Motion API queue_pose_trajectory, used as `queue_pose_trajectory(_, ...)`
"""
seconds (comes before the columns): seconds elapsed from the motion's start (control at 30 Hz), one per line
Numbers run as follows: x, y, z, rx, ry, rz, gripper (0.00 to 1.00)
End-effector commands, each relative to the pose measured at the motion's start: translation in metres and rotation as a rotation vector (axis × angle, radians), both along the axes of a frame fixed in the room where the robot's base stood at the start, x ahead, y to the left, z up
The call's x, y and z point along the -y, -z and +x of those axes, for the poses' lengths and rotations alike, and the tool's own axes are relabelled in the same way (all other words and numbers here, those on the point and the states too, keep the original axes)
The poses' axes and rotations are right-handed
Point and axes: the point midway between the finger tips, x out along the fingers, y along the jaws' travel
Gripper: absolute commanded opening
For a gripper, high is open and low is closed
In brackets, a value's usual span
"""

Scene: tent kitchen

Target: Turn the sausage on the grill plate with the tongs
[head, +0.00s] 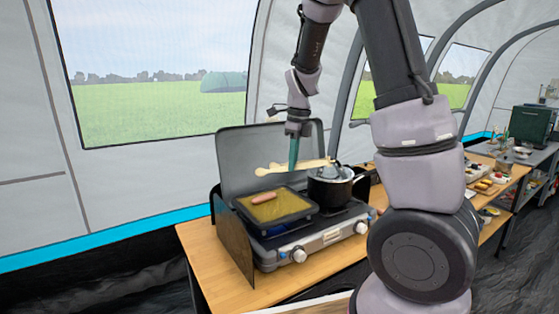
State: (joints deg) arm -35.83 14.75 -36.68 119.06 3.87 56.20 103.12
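The sausage (264,198) lies on the yellowish grill plate (288,208), which sits on the left side of a camping stove. The pale wooden tongs (275,171) are in the air above the back of the plate, roughly level, with their right end over the pot. My gripper (293,164) points down with its teal fingers closed on the middle of the tongs. The tongs look apart from the sausage. The gap between the fingertips is too small to make out.
A dark pot (330,188) with a lid stands on the stove's right side, close to the tongs. The stove (322,239) has a raised lid (240,152) behind it and a side screen at left. Food stands on the counter at right (511,172).

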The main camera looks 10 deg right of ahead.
Motion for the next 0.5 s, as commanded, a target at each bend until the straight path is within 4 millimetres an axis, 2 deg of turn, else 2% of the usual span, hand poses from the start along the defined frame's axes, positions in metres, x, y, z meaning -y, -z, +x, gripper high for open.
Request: queue_pose_trajectory(0.5,0.0,0.044,0.0,-0.001,0.0,0.0,0.0)
